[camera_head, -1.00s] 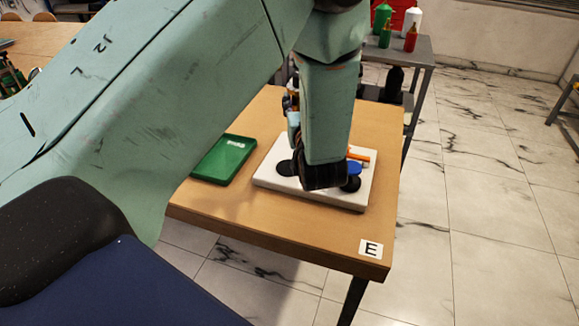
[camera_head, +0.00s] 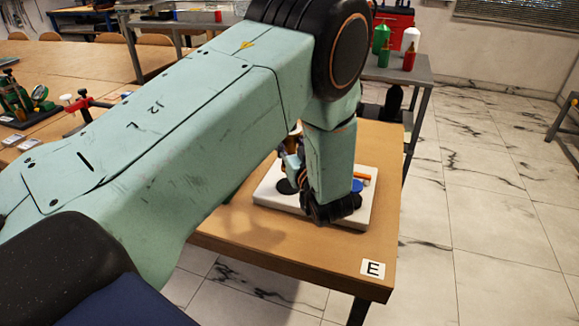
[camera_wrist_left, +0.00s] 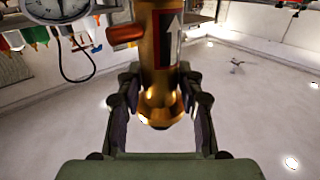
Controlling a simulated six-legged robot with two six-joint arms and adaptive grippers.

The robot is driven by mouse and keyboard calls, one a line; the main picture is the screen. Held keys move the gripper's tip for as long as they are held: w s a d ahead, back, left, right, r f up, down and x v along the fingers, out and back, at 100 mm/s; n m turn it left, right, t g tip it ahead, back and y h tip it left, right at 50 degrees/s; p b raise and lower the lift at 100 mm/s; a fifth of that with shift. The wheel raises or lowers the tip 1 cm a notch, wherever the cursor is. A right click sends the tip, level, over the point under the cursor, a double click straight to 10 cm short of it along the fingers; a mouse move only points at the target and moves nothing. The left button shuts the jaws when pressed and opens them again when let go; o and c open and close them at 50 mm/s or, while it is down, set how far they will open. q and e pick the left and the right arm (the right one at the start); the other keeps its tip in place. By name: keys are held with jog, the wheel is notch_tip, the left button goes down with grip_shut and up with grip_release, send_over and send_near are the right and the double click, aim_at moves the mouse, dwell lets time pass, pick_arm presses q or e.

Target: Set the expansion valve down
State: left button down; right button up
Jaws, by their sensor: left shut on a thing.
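The expansion valve shows in the left wrist view as an upright brass body (camera_wrist_left: 157,60) with a dark arrow label and an orange-red stub on its left. My left gripper (camera_wrist_left: 160,88) is shut on it, one finger on each side. In the head view my left gripper (camera_head: 330,207) is low over the white board (camera_head: 272,192) on the wooden table. The arm hides most of what it holds there. I cannot tell whether the valve touches the board. My right gripper is not in view.
A dark disc (camera_head: 286,186) lies left of the gripper on the board. A blue disc (camera_head: 357,185) and an orange piece (camera_head: 361,175) are on its right. The wooden table (camera_head: 335,246) has clear room in front, near the "E" label (camera_head: 373,268).

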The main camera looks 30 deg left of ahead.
pick_arm(q)
notch_tip(320, 180, down, 4)
jog(key=shift+s+f+b, duration=0.1)
jog(key=shift+b, duration=0.25)
jog(key=shift+f, duration=0.4)
jog(key=shift+f, duration=0.1)
jog(key=c, duration=0.9)
grip_release()
jog(key=shift+f, duration=0.15)
jog(key=shift+o, duration=0.3)
jog(key=v, duration=0.7)
jog(key=shift+p, duration=0.35)
jog(key=shift+o, duration=0.5)
jog(key=shift+s+d, duration=0.2)
jog(key=shift+d, duration=0.1)
jog(key=shift+s+f, duration=0.1)
